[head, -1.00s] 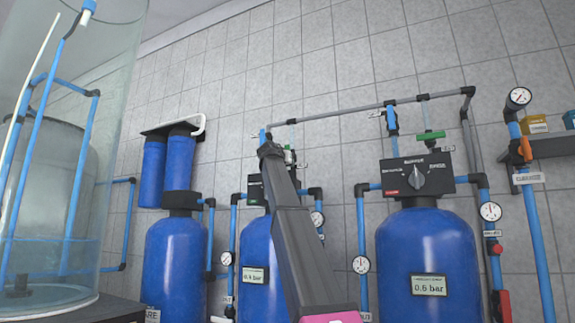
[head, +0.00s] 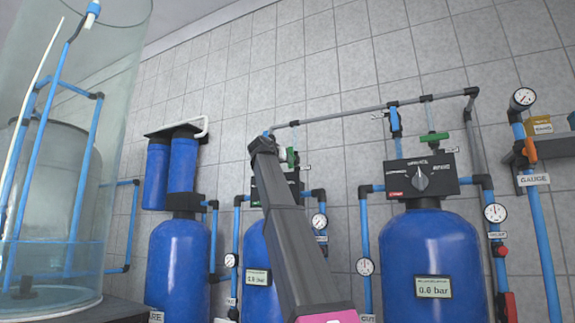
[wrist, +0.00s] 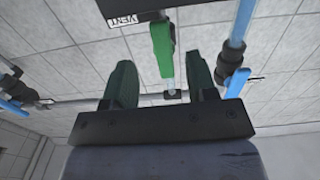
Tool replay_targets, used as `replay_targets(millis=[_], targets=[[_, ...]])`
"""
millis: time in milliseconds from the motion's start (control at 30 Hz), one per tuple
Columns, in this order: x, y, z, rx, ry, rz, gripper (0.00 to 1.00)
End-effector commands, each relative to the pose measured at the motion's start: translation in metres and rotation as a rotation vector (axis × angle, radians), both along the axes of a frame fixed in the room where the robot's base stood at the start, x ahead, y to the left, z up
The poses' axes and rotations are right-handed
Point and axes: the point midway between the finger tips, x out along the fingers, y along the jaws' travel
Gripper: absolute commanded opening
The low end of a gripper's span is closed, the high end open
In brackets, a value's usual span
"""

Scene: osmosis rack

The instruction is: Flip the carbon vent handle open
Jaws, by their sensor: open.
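A green vent handle (wrist: 163,47) stands lengthwise in the wrist view, beside a clear pipe and a label reading VENT (wrist: 123,20). My gripper (wrist: 160,64) is open, with one dark green finger on each side of the handle's line. The handle's lower end shows in the gap, apart from both fingers; its depth relative to the fingertips is hard to tell. In the head view a green handle (head: 291,157) shows upright just right of my arm's tip, above the middle blue tank. My fingers are hidden there, and my arm covers part of that tank's valve head.
The right tank (head: 430,255) has a black valve head (head: 421,176) and a sideways green handle (head: 433,136). A grey pipe (head: 350,113) runs above the tanks. A clear cylinder (head: 120,120) stands far left.

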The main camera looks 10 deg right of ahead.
Motion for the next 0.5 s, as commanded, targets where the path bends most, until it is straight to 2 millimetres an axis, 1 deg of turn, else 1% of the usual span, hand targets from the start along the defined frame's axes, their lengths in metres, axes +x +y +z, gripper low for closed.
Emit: replay_targets(millis=[33,200,500], targets=[[-0.008,0.005,-0.001,0.000,0.000,0.001,0.52],[-0.021,0.014,0.000,-0.001,-0.001,0.000,0.52],[-0.023,0.017,0.000,-0.001,0.001,-0.001,0.52]])
